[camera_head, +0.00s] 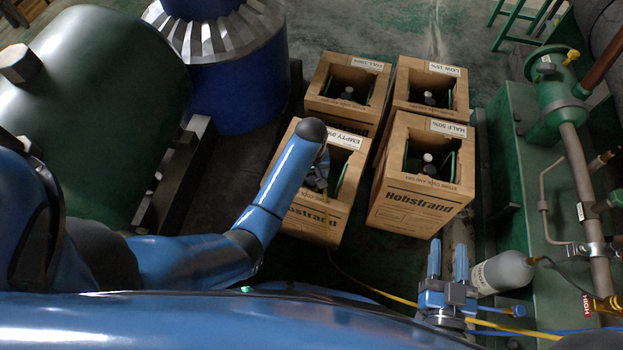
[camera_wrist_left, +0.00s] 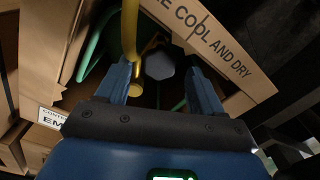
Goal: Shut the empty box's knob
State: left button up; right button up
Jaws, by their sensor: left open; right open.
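The empty box (camera_head: 304,222) is a cardboard carton labelled "EMPTY 0%", at the front left of the group of boxes. My left gripper (camera_head: 320,172) reaches into its open top, and my arm hides part of it. In the left wrist view the dark, faceted knob (camera_wrist_left: 159,65) shows between and just beyond the fingertips of the open left gripper (camera_wrist_left: 161,72). I cannot tell whether either finger touches it. A yellow hose (camera_wrist_left: 130,28) runs beside the knob. My right gripper (camera_head: 448,262) is open and empty at the lower right, with its fingers pointing away from me.
Three more cartons stand close by: a front right one (camera_head: 415,205) and two behind. A grey cylinder (camera_head: 503,273) lies beside my right gripper. Green machinery with pipes (camera_head: 595,210) fills the right side. A large green tank (camera_head: 95,120) stands left. The yellow hose (camera_head: 375,288) crosses the floor.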

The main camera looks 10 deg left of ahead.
pick_arm(q)
jog(key=shift+f, duration=0.75)
